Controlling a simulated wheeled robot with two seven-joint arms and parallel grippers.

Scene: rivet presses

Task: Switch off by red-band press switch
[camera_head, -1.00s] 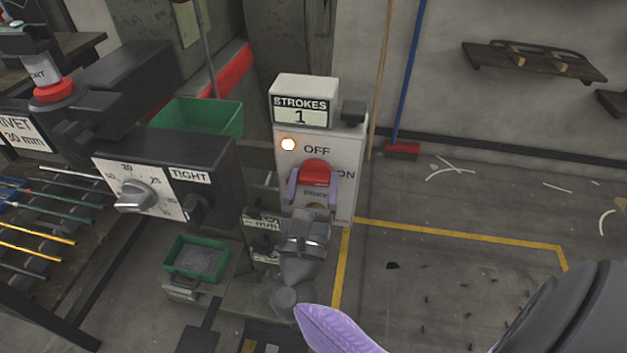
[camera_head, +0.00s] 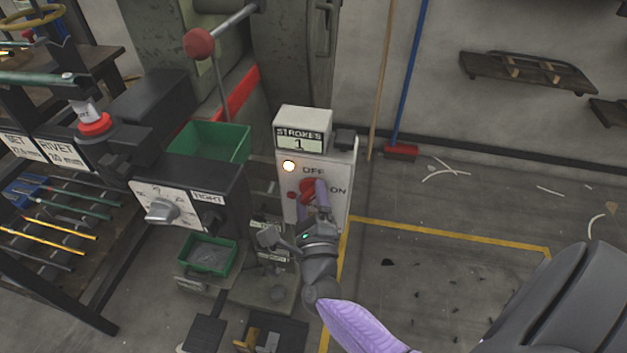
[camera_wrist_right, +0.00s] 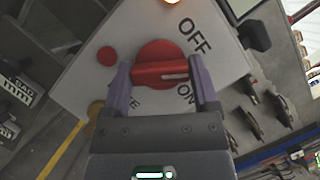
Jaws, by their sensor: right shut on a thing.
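The switch box (camera_head: 318,215) is light grey and stands beside the press with a red stripe (camera_head: 240,95). Its red rotary knob (camera_head: 308,187) sits by the printed words OFF and ON; the wrist view shows the knob's disc (camera_wrist_right: 158,50) and its bar with a white mark. My right gripper (camera_wrist_right: 162,78) has its purple fingers at the two ends of the bar, shut on the knob. The white mark points between OFF and ON in that view. In the head view the right gripper (camera_head: 318,195) partly hides the knob. The lamp (camera_head: 289,166) glows. My left gripper is not in view.
A STROKES counter (camera_head: 302,138) reading 1 tops the box. A black box with a grey dial (camera_head: 162,211) stands to the left, with green bins (camera_head: 215,142) nearby. A red-ball lever (camera_head: 198,43) rises behind. Floor right of the yellow line is mostly clear.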

